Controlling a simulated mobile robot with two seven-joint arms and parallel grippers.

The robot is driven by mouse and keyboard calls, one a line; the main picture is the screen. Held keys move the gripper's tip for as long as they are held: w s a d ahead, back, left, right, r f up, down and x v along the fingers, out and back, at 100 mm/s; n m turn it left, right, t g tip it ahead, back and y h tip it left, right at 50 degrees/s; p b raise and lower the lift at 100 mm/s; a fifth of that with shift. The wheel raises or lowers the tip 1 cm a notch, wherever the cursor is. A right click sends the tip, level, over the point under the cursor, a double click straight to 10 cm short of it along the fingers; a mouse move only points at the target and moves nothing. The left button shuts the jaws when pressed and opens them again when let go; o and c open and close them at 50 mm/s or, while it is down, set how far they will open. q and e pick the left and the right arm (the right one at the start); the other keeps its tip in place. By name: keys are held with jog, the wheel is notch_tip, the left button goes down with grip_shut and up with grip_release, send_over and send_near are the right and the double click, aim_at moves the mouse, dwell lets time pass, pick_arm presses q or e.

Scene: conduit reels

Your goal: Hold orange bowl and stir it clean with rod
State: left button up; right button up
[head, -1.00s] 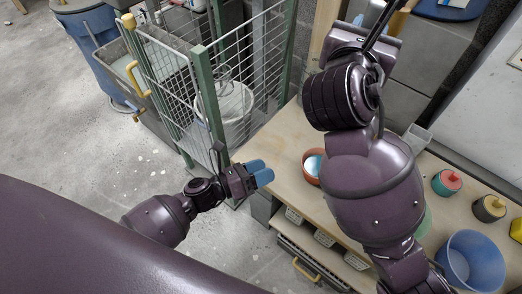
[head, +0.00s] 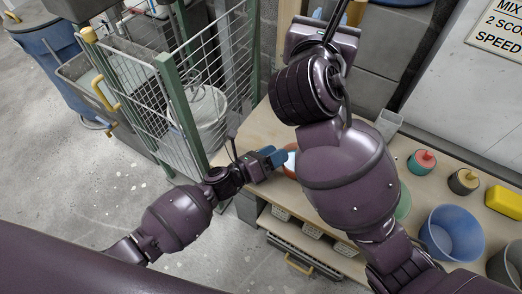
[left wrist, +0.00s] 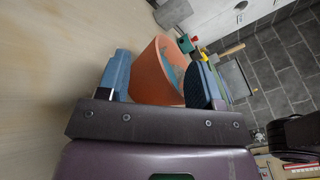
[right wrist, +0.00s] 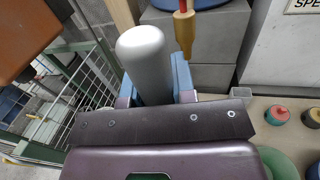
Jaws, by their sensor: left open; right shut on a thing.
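The orange bowl (left wrist: 152,78) stands on the bench, with something bluish inside. In the left wrist view it lies between the blue fingertips of my left gripper (left wrist: 158,84), which is open around its near side; contact is unclear. In the head view the bowl (head: 290,162) is mostly hidden behind my right arm, with my left gripper (head: 272,157) at its left. My right gripper (right wrist: 152,85) is shut on a thick grey round-ended cylinder (right wrist: 143,58), seemingly the rod, up and away from the bowl. The rod's other end is hidden.
A blue bucket (head: 452,236), a red-lidded pot (head: 422,162), a dark pot (head: 463,181) and a yellow block (head: 504,202) stand on the bench's right. A wire cage (head: 205,75) stands left of the bench. A red-and-brass object (right wrist: 186,27) is just beyond my right gripper.

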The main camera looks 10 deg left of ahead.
pick_arm(q)
jog(key=shift+x, duration=0.9)
jog(key=c, duration=0.6)
jog(key=shift+s+f, duration=0.1)
jog(key=c, duration=0.4)
